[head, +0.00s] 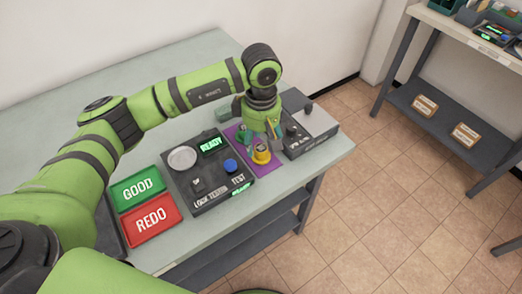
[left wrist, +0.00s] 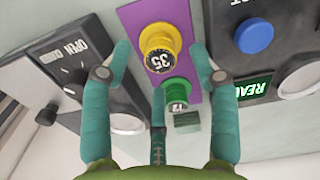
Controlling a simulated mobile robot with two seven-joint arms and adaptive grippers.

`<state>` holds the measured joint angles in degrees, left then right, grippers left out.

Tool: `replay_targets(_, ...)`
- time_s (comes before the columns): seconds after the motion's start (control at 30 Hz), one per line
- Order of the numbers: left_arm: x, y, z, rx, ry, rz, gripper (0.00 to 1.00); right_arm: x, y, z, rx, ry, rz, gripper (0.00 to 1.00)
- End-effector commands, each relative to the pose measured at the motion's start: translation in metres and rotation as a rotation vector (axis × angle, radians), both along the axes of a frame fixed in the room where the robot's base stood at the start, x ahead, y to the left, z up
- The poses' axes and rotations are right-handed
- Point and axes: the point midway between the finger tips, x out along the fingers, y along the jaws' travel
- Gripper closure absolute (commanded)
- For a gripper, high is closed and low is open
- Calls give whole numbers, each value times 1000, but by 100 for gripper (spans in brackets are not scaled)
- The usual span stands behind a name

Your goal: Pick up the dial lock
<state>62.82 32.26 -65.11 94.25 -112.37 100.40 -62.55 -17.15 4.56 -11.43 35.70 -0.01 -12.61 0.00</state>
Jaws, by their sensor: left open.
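A yellow dial lock (left wrist: 158,47) with a dial reading 35 sits on a purple mat (left wrist: 190,15). A green dial lock (left wrist: 176,93) reading 12 is beside it. In the head view the yellow lock (head: 261,155) is just below my left gripper (head: 266,130), and the green lock (head: 243,137) is partly hidden by it. My left gripper (left wrist: 162,60) is open, its teal fingers spread over the mat. In the left wrist view the yellow lock lies between the two outer fingertips; contact cannot be told. My right gripper is not in view.
A dark test box (head: 212,172) with a blue knob (head: 230,165) stands left of the mat. Another dark device (head: 300,133) stands close on its right. Green GOOD (head: 138,187) and red REDO (head: 151,219) trays lie farther left. A shelf (head: 440,128) stands across the floor.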

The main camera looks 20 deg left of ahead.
Motion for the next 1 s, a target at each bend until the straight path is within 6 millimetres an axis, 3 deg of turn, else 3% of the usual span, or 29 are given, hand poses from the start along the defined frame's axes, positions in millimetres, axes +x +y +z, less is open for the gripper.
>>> replay_targets(0.07, -4, -1, -11, 1, 8, -1, 40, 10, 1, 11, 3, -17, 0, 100)
replay_targets(0.2, -3, -1, -30, 0, 4, 0, 40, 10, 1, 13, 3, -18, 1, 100)
replay_targets(0.47, -2, -1, -35, 0, 1, -1, 40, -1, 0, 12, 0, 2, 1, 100)
replay_targets(0.5, -2, -1, -35, 0, 1, -1, 44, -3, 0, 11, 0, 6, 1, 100)
replay_targets(0.63, -2, -1, -35, 0, 1, -1, 96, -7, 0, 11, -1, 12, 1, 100)
replay_targets(0.67, -2, -1, -35, 0, 1, -1, 100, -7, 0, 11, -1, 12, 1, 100)
replay_targets(1.0, -2, -1, -35, 0, 2, -1, 100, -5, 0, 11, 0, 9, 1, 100)
